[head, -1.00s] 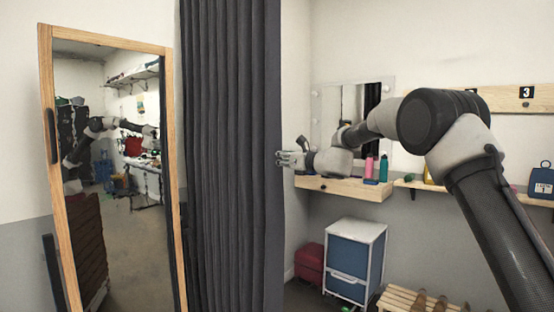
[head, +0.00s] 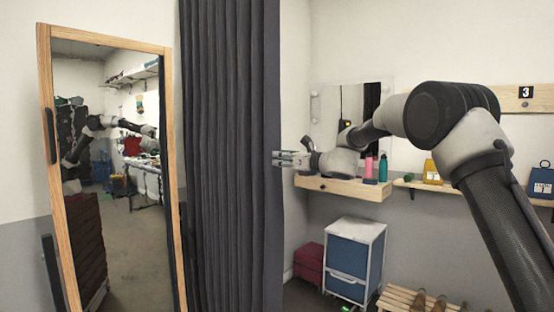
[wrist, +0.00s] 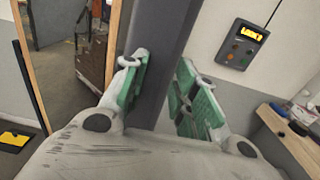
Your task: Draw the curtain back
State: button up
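The dark grey curtain (head: 228,150) hangs in vertical folds between the mirror and the dressing corner in the head view. Its lower end is out of frame. My gripper (head: 280,159) is at the curtain's right edge, with its fingertips overlapping that edge in the picture. In the wrist view the curtain's edge (wrist: 168,50) runs as a dark band between the two green-padded fingers of my gripper (wrist: 166,85). The fingers are apart, with a visible gap beside the right one. I cannot tell whether the left pad touches the cloth.
A wood-framed standing mirror (head: 167,130) is left of the curtain. A wooden drawer shelf (head: 350,189) with bottles lies below my forearm. A blue-fronted drawer unit (head: 347,269) and red box (head: 309,262) stand beneath. A wall box with orange lettering (wrist: 242,45) shows in the wrist view.

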jog(key=v, duration=1)
